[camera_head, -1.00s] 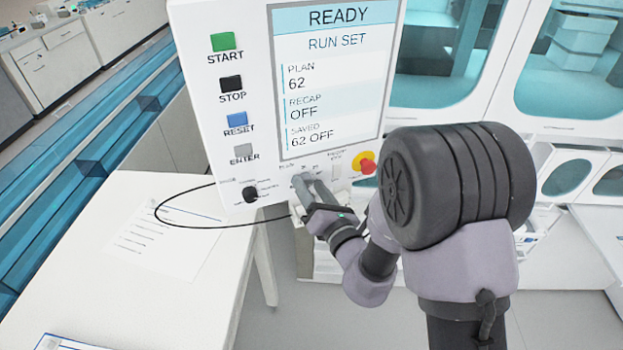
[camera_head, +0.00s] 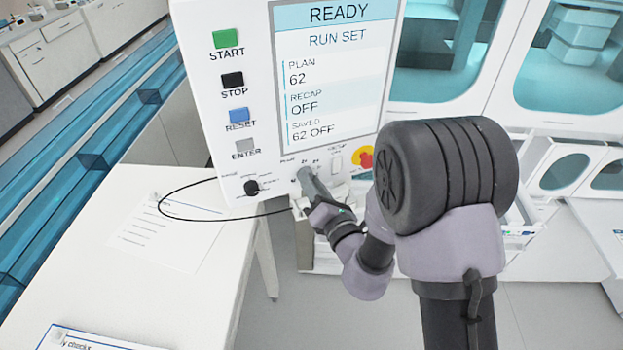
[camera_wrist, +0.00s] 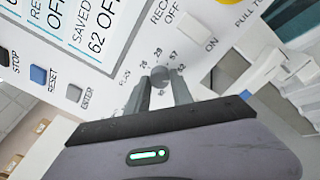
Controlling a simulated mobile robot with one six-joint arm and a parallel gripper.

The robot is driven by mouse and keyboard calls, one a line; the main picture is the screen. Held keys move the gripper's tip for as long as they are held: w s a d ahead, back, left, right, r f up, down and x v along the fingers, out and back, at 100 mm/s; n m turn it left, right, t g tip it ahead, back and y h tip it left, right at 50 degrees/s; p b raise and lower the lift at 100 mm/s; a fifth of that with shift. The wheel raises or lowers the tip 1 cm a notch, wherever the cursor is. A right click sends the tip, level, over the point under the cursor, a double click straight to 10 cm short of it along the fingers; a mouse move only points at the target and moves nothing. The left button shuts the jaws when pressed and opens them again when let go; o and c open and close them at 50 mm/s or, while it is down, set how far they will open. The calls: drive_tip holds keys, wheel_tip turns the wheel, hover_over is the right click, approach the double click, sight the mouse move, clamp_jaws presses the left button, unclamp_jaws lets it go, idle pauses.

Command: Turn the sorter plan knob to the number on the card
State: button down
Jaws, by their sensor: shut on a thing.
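The sorter panel's screen (camera_head: 335,75) reads READY, RUN SET, PLAN 62, RECAP OFF, SAVED 62 OFF. The plan knob (camera_wrist: 160,75) is a small grey knob under the screen, with 29, 57, 62 and another number printed around it. My gripper (camera_wrist: 161,88) is shut on the plan knob, one finger on each side. I cannot make out a card with a plan number.
START (camera_head: 227,38), STOP, RESET and ENTER buttons line the panel's left side. A black knob (camera_head: 251,187) with a cable near it is lower left. A recap switch (camera_wrist: 193,32) and a red-and-yellow stop button (camera_head: 364,158) are close to my gripper.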

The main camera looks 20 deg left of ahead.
drive_tip(key=shift+r+m+p, duration=0.15)
drive_tip(key=shift+m+p, duration=2.05)
drive_tip(key=shift+m, duration=1.2)
drive_tip(key=c, duration=1.1)
unclamp_jaws()
drive_tip(key=shift+w, duration=0.1)
